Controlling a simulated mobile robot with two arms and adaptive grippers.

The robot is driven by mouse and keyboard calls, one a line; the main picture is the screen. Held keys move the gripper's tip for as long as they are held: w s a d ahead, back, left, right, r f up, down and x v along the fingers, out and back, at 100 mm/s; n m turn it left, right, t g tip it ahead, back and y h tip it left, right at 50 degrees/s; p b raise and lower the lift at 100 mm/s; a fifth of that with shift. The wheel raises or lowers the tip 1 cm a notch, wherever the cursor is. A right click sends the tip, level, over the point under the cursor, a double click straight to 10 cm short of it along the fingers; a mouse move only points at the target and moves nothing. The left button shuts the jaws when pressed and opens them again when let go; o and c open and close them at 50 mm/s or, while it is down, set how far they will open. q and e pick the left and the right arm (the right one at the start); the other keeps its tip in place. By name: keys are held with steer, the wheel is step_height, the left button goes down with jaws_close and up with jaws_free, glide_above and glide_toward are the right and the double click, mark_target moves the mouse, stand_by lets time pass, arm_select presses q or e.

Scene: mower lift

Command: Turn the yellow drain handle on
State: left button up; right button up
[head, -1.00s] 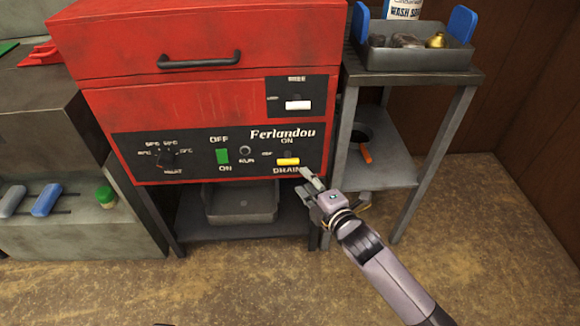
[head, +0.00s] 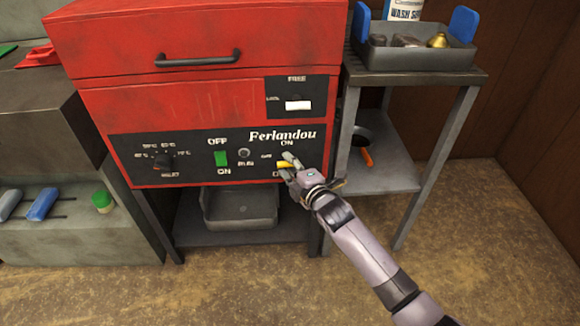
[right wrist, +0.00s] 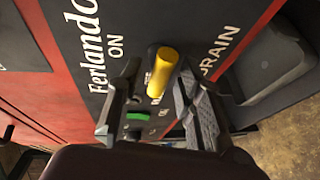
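The yellow drain handle (head: 283,165) is on the black control panel of the red machine, between the words ON and DRAIN. In the head view it is partly covered by my right gripper (head: 289,165). The right wrist view shows the yellow handle (right wrist: 163,70) between the tips of my right gripper (right wrist: 160,85). The fingers are spread, one on each side of the handle, with visible gaps; whether either touches it is unclear. My left gripper is not in view.
The panel also has a green switch (head: 221,157) and a black dial (head: 164,161). A white switch (head: 298,105) sits above. A grey tray (head: 240,222) stands on the shelf below. A metal side table (head: 410,78) is close on the right.

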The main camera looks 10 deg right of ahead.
jaws_close()
steer(key=shift+f, duration=0.1)
steer(key=shift+f, duration=0.1)
stand_by(0.3)
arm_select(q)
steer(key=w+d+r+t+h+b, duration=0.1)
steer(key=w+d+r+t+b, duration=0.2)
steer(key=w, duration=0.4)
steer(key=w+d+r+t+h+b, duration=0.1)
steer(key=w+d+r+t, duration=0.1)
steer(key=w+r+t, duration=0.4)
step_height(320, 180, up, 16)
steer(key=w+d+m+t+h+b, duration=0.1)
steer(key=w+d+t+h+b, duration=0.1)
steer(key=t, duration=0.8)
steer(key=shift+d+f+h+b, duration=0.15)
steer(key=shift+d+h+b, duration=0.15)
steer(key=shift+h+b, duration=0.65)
arm_select(e)
steer(key=shift+a+f+m+t+h, duration=0.25)
steer(key=shift+m+t, duration=0.95)
steer(key=shift+m, duration=2.05)
steer(key=shift+d+f+m+t+h, duration=0.1)
steer(key=shift+m+t+h, duration=0.75)
steer(key=shift+m, duration=2.45)
steer(key=shift+a+f+m+t, duration=0.1)
steer(key=shift+m+t, duration=1.45)
steer(key=shift+m, duration=1.7)
